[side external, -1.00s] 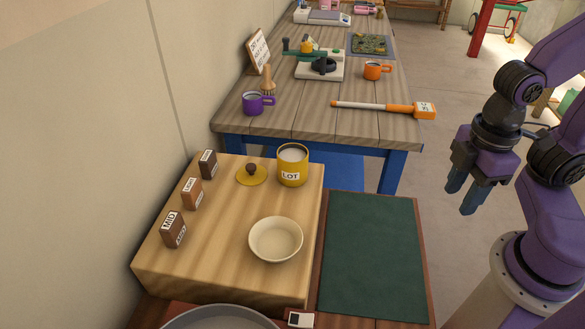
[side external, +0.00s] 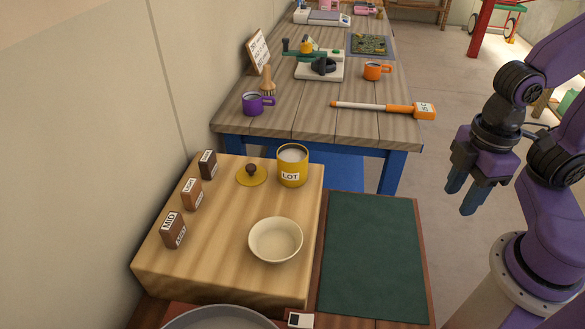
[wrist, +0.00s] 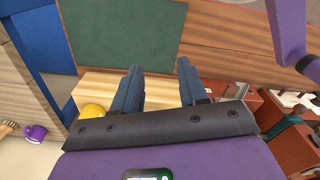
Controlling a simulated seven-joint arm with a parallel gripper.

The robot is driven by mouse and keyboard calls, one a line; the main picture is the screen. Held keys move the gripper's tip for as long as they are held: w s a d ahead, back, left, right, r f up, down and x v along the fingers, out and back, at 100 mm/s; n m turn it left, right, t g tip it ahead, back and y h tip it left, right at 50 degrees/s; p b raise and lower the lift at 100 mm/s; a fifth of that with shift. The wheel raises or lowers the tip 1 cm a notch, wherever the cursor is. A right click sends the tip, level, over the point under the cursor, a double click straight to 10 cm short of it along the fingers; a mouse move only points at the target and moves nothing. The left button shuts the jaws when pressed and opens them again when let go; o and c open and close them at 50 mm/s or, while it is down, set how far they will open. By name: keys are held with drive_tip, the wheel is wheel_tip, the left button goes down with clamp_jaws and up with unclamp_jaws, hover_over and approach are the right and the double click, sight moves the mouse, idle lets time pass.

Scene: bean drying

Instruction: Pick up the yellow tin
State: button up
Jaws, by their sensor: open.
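The yellow tin (side external: 292,168) is a round yellow can marked "LOT", open at the top with pale contents. It stands upright at the back right of the pale wooden block. Its yellow lid (side external: 251,175) with a dark knob lies on the block just left of it. In the wrist view a yellow rounded part, seemingly the tin (wrist: 92,111), shows at the lower left, partly hidden by my gripper's body. My gripper (side external: 462,197) is open and empty, pointing down, well to the right of the tin and apart from it. The wrist view shows its two blue fingers (wrist: 157,82) spread apart.
A cream bowl (side external: 275,241) stands in front of the tin on the block (side external: 220,225). Several small labelled blocks (side external: 173,230) line its left side. A clear green mat (side external: 372,255) lies to the right. Behind is a workbench (side external: 300,125) with a purple mug (side external: 257,104) and a long orange-handled tool (side external: 385,109).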

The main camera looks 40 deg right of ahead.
drive_tip(key=o, duration=1.1)
drive_tip(key=n+t+h, duration=0.6)
drive_tip(key=n+t, duration=0.6)
drive_tip(key=n, duration=0.7)
approach(296, 176)
drive_tip(key=x, duration=0.6)
drive_tip(key=shift+r, duration=0.1)
drive_tip(key=shift+y, duration=0.3)
drive_tip(key=shift+x, duration=2.7)
